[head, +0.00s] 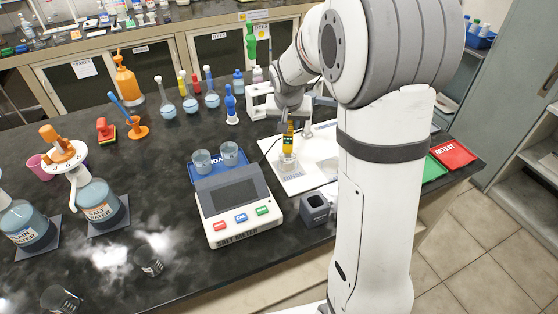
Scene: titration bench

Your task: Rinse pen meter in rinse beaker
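A yellow pen meter (289,131) hangs upright below my gripper (290,117), which looks shut around its dark upper end. The rinse beaker (288,163) is small and clear and stands on the white tray labelled RINSE, directly under the pen meter. The pen meter's lower end is at the beaker's mouth; I cannot tell how deep its tip reaches inside. My gripper's fingers are small and partly hard to make out in the head view.
A salt meter box (236,206) with coloured buttons stands left of the white tray (298,185). Two beakers (202,160) sit behind it on a blue mat. A grey holder (315,208) stands in front of the tray. Red (453,154) and green trays lie right, partly behind my arm.

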